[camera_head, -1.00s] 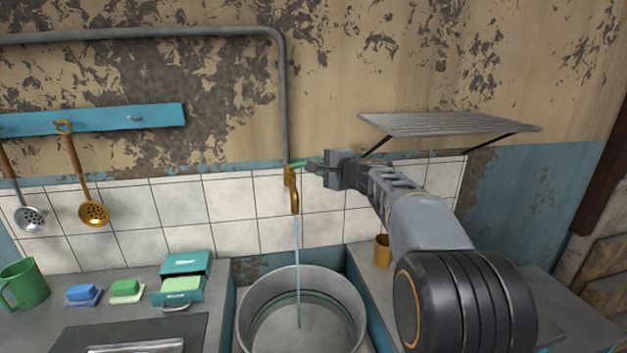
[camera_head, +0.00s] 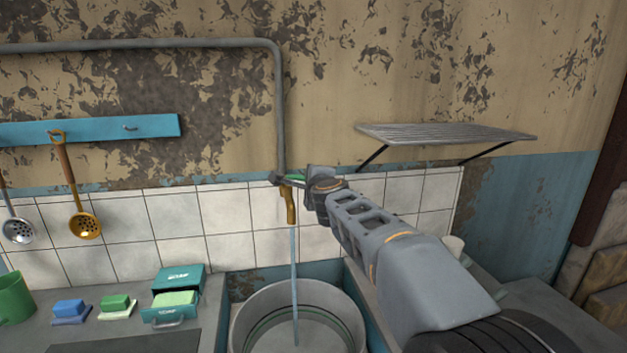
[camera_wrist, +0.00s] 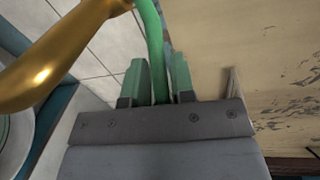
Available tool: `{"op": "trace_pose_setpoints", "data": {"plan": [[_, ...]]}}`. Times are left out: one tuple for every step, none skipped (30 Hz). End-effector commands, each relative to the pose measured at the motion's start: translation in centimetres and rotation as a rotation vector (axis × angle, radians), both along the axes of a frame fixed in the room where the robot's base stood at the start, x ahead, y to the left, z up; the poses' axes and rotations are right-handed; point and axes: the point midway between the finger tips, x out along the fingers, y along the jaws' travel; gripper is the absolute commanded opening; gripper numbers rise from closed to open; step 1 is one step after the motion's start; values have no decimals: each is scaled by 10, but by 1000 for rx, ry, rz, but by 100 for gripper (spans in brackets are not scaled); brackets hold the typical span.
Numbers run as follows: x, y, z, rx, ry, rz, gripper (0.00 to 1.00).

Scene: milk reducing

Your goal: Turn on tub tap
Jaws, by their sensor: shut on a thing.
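The brass tap (camera_head: 290,207) hangs from the grey wall pipe, and it shows large at the left of the wrist view (camera_wrist: 62,48). Its green handle (camera_wrist: 152,35) runs down between my gripper's fingers. My gripper (camera_wrist: 159,80) is shut on the handle; in the head view my gripper (camera_head: 294,181) is at the top of the tap, hiding part of the handle. A stream of water (camera_head: 295,270) falls from the spout into the round grey tub (camera_head: 243,318) below.
A slatted shelf (camera_head: 445,134) juts from the wall above right of my arm. Ladles (camera_head: 84,224) hang at left. Soaps (camera_head: 115,303), a teal box (camera_head: 180,278) and a green mug (camera_head: 14,298) stand on the left counter.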

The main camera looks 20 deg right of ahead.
Motion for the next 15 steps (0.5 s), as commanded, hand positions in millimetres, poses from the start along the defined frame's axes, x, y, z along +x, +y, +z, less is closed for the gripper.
{"op": "trace_pose_setpoints", "data": {"plan": [[0,1,-1,0,1,0,0],[0,1,-1,0,1,0,0],[0,1,-1,0,1,-1,0],[0,1,-1,0,1,0,0],[0,1,-1,0,1,0,0],[0,1,-1,0,1,0,0],[0,1,-1,0,1,0,0],[0,1,-1,0,1,0,0],[0,1,-1,0,1,0,0],[0,1,-1,0,1,0,24],[0,1,-1,0,1,0,27],[0,1,-1,0,1,0,31],[0,0,-1,0,1,0,34],[0,0,-1,-1,1,0,37],[0,0,-1,-1,1,0,40]]}}
